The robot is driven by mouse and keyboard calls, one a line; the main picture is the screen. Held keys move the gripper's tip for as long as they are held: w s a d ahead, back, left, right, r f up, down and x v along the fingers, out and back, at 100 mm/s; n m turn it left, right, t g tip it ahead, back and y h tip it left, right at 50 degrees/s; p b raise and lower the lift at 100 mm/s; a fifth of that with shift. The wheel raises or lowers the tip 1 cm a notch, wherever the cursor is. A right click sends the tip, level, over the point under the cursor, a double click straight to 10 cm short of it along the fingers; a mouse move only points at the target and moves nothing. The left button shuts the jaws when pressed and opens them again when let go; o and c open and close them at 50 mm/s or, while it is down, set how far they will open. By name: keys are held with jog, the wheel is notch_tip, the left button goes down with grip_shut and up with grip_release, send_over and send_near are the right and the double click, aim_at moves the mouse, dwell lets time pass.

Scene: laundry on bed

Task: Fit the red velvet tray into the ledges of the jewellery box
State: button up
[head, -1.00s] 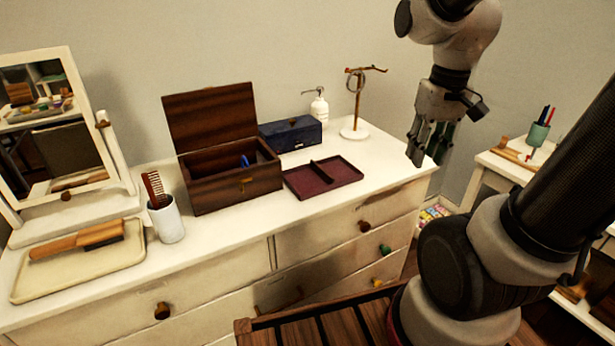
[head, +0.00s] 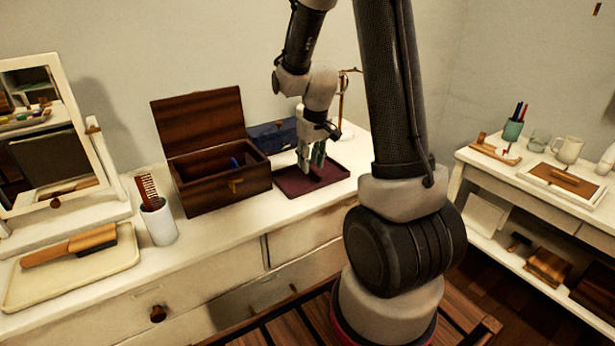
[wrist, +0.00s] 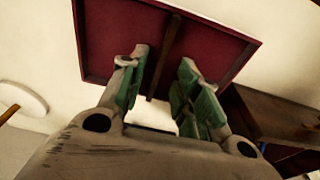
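The red velvet tray (head: 332,177) lies flat on the white dresser, to the right of the jewellery box. It has dark wooden walls and a divider across its middle. The dark wooden jewellery box (head: 228,191) stands with its lid raised at the back, and a small blue thing shows inside. My gripper (head: 311,168) is over the tray. In the wrist view my gripper (wrist: 158,85) is open, with its green-padded fingers on either side of the tray's divider (wrist: 164,55). I cannot tell whether the fingertips touch the tray. The box's inner ledges cannot be made out.
A blue box (head: 272,136) stands behind the jewellery box and tray. A stand (head: 347,128) is partly hidden by my arm. A white cup with a comb (head: 159,222), a cream tray with a brush (head: 75,270) and a mirror (head: 60,165) are on the left.

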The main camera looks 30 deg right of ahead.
notch_tip(320, 180, down, 3)
jog(key=shift+w+r, duration=0.1)
jog(key=shift+w, duration=0.05)
grip_shut()
